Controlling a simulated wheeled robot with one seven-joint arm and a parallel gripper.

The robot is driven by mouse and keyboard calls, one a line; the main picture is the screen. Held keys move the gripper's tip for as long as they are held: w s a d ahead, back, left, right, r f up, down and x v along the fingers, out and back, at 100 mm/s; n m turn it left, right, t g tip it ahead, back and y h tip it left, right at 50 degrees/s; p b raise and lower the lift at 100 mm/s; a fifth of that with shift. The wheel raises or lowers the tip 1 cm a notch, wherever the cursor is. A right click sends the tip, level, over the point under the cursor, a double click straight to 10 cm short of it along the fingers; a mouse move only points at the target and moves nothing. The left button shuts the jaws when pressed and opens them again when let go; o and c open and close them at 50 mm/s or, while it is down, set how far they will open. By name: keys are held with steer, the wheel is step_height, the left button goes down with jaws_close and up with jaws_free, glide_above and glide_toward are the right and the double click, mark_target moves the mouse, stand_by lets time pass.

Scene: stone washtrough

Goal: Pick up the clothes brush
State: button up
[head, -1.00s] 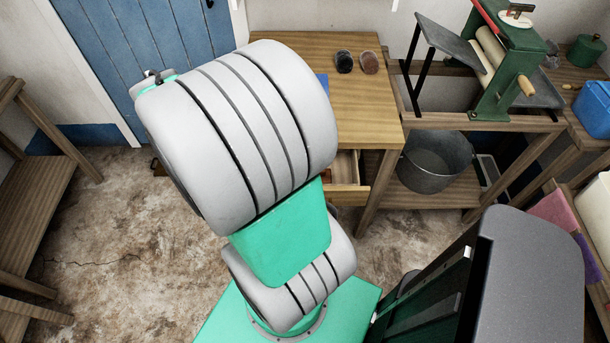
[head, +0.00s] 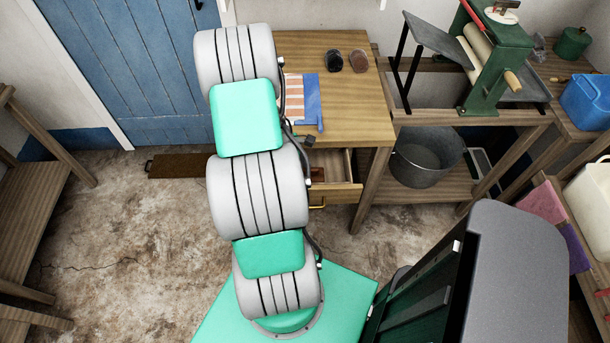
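I cannot make out the clothes brush for certain. An open drawer (head: 336,193) under the wooden table (head: 352,107) shows part of its inside; a small brownish item (head: 317,174) shows at its left, too small and covered to name. My arm stands in front of the table's left part and hides much of what lies there. My gripper cannot be made out; it seems hidden behind my arm links.
A green mangle (head: 492,60) and metal tub (head: 425,157) stand right. A brown flat thing (head: 185,166) lies by the blue door (head: 140,70).

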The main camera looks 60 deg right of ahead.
mark_target(305, 169)
steer(key=shift+c, duration=0.2)
steer(key=c, duration=1.2)
step_height(305, 169, up, 10)
steer(key=shift+r, duration=0.1)
